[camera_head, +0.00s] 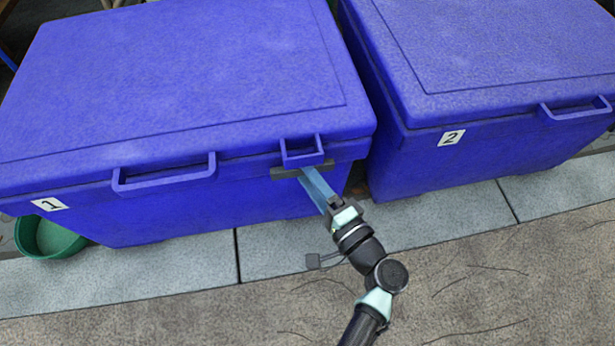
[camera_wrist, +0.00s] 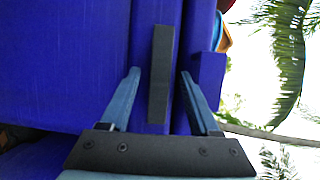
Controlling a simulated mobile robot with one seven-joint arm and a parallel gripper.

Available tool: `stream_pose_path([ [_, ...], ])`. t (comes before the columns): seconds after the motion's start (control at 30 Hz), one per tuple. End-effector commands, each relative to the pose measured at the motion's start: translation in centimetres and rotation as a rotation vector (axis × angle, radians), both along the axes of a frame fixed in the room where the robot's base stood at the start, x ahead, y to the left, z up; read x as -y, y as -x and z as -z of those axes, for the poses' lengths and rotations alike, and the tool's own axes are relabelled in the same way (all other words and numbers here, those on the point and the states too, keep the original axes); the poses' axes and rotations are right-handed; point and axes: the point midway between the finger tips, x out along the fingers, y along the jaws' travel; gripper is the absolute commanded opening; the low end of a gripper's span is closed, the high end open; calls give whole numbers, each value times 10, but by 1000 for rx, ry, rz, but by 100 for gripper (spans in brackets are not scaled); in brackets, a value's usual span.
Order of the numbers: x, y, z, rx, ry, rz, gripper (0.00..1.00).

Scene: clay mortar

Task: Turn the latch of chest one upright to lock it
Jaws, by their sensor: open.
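Chest one (camera_head: 180,215) is a blue chest with a closed lid and a "1" label at its front left. Its latch (camera_head: 284,173) is a dark grey bar lying level along the chest front, under a small blue lid bracket (camera_head: 302,152). My gripper (camera_head: 306,175) reaches the latch from the front with its blue fingers. In the wrist view the latch (camera_wrist: 162,50) lies between my open fingers (camera_wrist: 160,78), one on each side, with a gap visible beside it. Whether a fingertip touches the bar cannot be told.
Chest two (camera_head: 450,150), also blue and closed, stands close on the right with a narrow gap between. A green bowl (camera_head: 48,238) sits on the ground at the left. The paving (camera_head: 290,248) in front is mostly clear. A blue handle (camera_head: 165,178) juts from chest one's lid.

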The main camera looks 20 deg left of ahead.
Motion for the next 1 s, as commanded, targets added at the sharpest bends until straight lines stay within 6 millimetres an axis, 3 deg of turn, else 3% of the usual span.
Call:
stream_pose_path([
  [0.33,-3,-2,0,1,1,1,61],
  [0.67,-3,-2,0,0,0,1,1],
  [1.0,-3,-2,-1,8,11,0,0],
])
